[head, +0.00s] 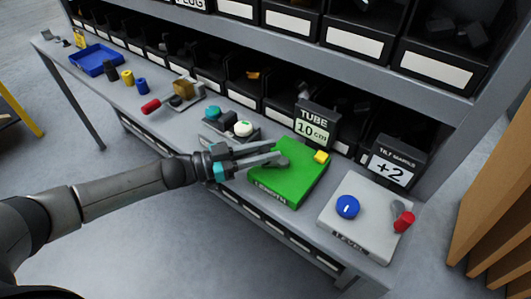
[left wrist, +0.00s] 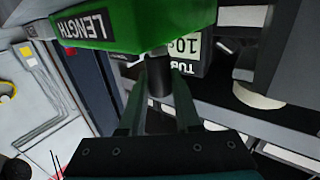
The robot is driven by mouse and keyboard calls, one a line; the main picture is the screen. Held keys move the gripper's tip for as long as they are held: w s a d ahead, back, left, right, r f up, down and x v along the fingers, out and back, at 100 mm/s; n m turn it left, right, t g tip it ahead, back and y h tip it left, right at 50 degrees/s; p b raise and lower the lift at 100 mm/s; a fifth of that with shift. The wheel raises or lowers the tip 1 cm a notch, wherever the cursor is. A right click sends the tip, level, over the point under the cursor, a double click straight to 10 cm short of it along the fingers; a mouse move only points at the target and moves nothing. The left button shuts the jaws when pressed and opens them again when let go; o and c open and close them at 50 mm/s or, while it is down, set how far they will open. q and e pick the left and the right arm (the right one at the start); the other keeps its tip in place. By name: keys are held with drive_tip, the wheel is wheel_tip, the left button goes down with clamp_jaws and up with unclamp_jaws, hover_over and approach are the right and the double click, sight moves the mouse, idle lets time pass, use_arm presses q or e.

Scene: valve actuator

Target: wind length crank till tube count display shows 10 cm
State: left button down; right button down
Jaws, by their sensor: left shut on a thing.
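The tube count display (head: 314,127) stands behind the green LENGTH box and reads "10 cm". My left gripper (head: 277,156) reaches over the box's left side. In the left wrist view my left gripper (left wrist: 160,85) has its fingers around a dark cylindrical crank handle (left wrist: 157,84) beside the green box (left wrist: 140,22). The display (left wrist: 186,47) shows upside down there, partly hidden. The fingers hide most of the crank in the head view. My right gripper is not in view.
Right of the green box is a grey LEVEL box (head: 370,220) with a blue knob (head: 347,207) and a red-handled crank (head: 404,221). A second display (head: 391,168) reads "+2". A blue tray (head: 96,60) and several small parts lie farther left. Shelved bins stand behind.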

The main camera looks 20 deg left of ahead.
use_arm(q)
drive_tip(key=c, duration=0.6)
unclamp_jaws()
drive_tip(key=v, duration=1.5)
drive_tip(key=shift+s, duration=0.2)
